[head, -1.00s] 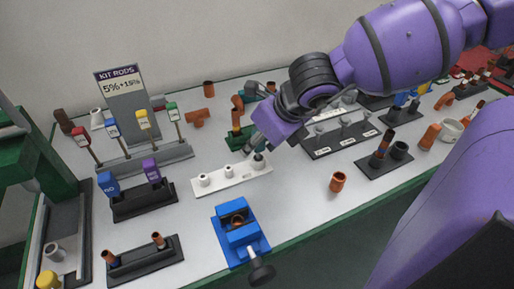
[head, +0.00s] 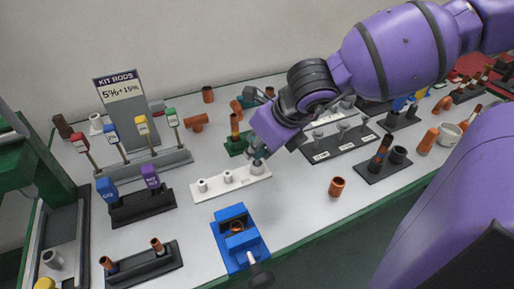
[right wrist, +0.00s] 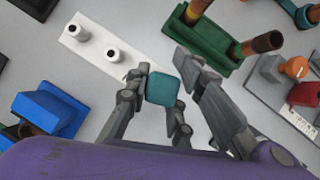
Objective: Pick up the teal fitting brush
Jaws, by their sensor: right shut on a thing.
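The teal fitting brush (right wrist: 163,90) shows its square teal end in the right wrist view, between the fingers of my right gripper (right wrist: 166,84). The gripper is shut on it. In the head view my right gripper (head: 257,156) points down at the right end of the white rack (head: 235,184). The brush is mostly hidden there by the fingers, and I cannot tell whether its lower part is still in the rack. Two white posts of the rack stand to the left, also in the right wrist view (right wrist: 97,50). My left gripper is not in view.
A blue vise (head: 240,240) stands in front of the rack. A green stand (head: 236,145) with a copper piece is just behind the gripper. A copper coupling (head: 337,187) lies to the right. A dark holder (head: 142,207) with blue and purple tags is left. Bare table lies between.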

